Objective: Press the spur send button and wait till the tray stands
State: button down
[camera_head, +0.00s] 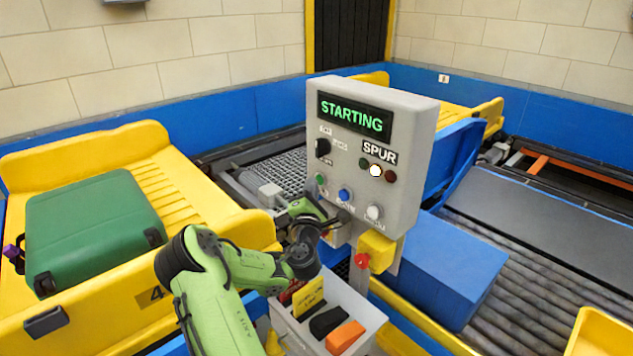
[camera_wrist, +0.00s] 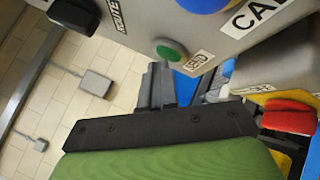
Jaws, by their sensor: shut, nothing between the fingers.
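The grey control panel (camera_head: 400,125) has a display (camera_head: 355,117) reading STARTING and a SPUR label (camera_head: 379,152). Below that label the middle lamp (camera_head: 375,170) glows; the other two are dark. The green button (camera_head: 320,178), labelled SEND in the wrist view (camera_wrist: 171,50), sits lower left on the panel. My gripper (camera_wrist: 158,78) is shut and empty, its fingertips close beside the green button; I cannot tell whether they touch. In the head view my arm hides the fingertips. A yellow tray (camera_head: 150,150) at left carries a green suitcase (camera_head: 92,230).
A blue button (camera_head: 345,195) and a white button (camera_head: 374,212) are beside the green one. A red knob on a yellow box (camera_head: 376,248) is below, above a bin (camera_head: 345,300) of cards. A blue box (camera_head: 450,265) stands near rollers at right. Another yellow tray (camera_head: 488,115) is behind the panel.

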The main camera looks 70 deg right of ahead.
jog(key=shift+w+a+b, duration=0.35)
jog(key=shift+a+b, duration=0.15)
jog(key=shift+a, duration=0.35)
